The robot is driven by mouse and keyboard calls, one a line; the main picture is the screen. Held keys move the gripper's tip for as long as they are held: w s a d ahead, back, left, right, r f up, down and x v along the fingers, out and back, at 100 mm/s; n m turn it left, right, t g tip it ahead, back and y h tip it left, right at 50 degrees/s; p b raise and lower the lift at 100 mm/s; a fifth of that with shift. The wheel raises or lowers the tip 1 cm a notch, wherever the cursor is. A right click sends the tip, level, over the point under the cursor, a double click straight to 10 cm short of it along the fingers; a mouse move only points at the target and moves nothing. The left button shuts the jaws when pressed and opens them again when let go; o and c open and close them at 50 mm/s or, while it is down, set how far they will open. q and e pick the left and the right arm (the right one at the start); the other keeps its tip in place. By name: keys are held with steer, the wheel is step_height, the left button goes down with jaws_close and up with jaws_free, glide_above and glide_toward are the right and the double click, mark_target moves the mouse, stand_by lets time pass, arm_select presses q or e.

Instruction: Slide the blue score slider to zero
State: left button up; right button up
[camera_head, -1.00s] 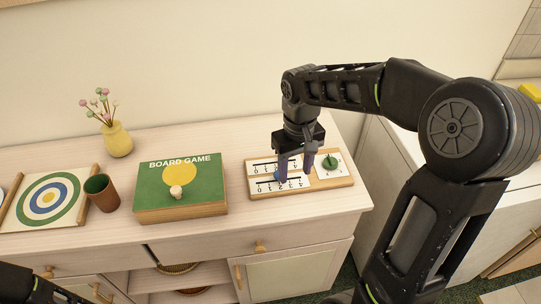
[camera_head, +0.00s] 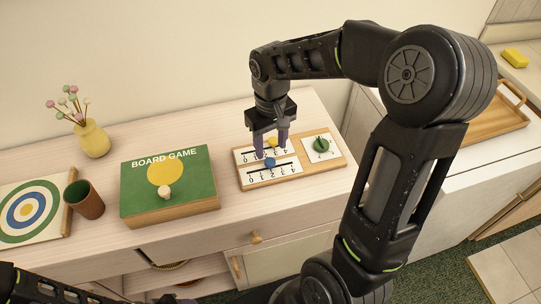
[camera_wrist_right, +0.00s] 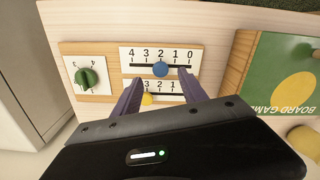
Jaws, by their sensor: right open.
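The score board (camera_head: 330,161) lies on the cabinet top with two number tracks. The blue slider (camera_head: 270,162) is on the front track, around the 2; it also shows in the right wrist view (camera_wrist_right: 160,69). The yellow slider (camera_head: 272,143) is on the back track, partly behind my fingers; it shows low in the right wrist view (camera_wrist_right: 147,99). My right gripper (camera_head: 271,150) is open over the board. In the right wrist view its fingertips (camera_wrist_right: 160,77) appear on either side of the blue slider, and contact cannot be told. Only a dark part of my left arm shows at bottom left.
A green dial (camera_head: 321,144) sits on the board's right part. The board game box (camera_head: 190,192) is close to the left. A brown cup (camera_head: 85,201), a target board (camera_head: 25,213) and a yellow vase (camera_head: 92,140) stand farther left. Bare cabinet top lies in front of the board.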

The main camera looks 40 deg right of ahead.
mark_target(271, 162)
step_height(271, 162, down, 6)
steer(key=shift+r, duration=0.25)
jaws_close()
stand_by(0.5)
stand_by(0.9)
